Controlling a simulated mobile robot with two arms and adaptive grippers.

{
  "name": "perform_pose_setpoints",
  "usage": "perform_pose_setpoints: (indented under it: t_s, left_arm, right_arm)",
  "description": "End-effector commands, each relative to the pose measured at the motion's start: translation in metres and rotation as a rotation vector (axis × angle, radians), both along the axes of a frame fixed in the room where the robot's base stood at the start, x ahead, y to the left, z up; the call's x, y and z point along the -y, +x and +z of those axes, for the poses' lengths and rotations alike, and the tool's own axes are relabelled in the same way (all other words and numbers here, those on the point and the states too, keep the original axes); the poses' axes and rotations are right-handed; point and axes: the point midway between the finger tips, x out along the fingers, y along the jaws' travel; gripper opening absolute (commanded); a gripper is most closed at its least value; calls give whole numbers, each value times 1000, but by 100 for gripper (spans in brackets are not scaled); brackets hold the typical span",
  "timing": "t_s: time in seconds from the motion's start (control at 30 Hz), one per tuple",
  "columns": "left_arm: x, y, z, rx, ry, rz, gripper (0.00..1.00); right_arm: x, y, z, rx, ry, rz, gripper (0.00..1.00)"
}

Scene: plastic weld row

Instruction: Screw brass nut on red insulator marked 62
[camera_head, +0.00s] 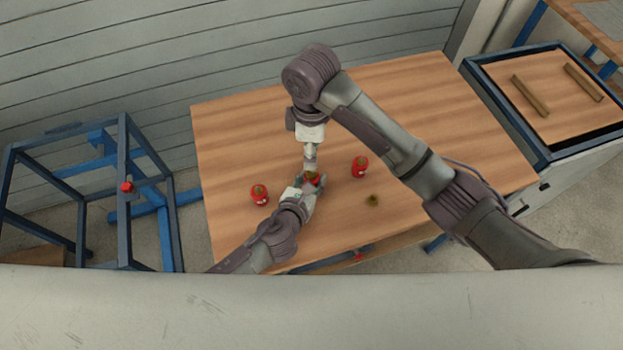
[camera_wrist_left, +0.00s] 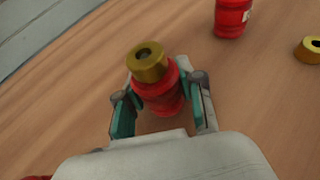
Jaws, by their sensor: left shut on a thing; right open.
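My left gripper (camera_head: 309,187) is shut on a red insulator (camera_head: 313,178), which stands upright between its teal-padded fingers in the left wrist view (camera_wrist_left: 160,98). A brass nut (camera_wrist_left: 147,62) sits on top of this insulator; how far it is threaded cannot be told. My right gripper (camera_head: 310,164) is open and points down just behind and above the held insulator in the head view. Another red insulator (camera_head: 259,195) stands to the left and one (camera_head: 360,167) to the right. A loose brass nut (camera_head: 372,200) lies on the table. No number is readable.
The wooden table (camera_head: 410,95) is clear behind and right of my arms. A blue-framed tray (camera_head: 550,121) with two brown bars stands at the right. A dark and blue metal frame (camera_head: 123,150) stands on the floor at the left.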

Motion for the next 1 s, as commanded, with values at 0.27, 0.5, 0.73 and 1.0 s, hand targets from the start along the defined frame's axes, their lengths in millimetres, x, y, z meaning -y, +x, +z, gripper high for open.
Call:
perform_pose_setpoints:
  t_s: [0.27,0.5,0.73,1.0]
  left_arm:
    - [0,0,0,-1,0,0,0]
    - [0,0,0,-1,0,0,0]
    - [0,0,0,-1,0,0,0]
    - [0,0,0,-1,0,0,0]
  right_arm:
    - [1,-1,-34,-5,-3,-2,49]
    - [0,-1,-67,-3,-2,-2,49]
    - [0,0,-79,0,-1,-2,49]
    - [0,0,-80,0,-1,-2,44]
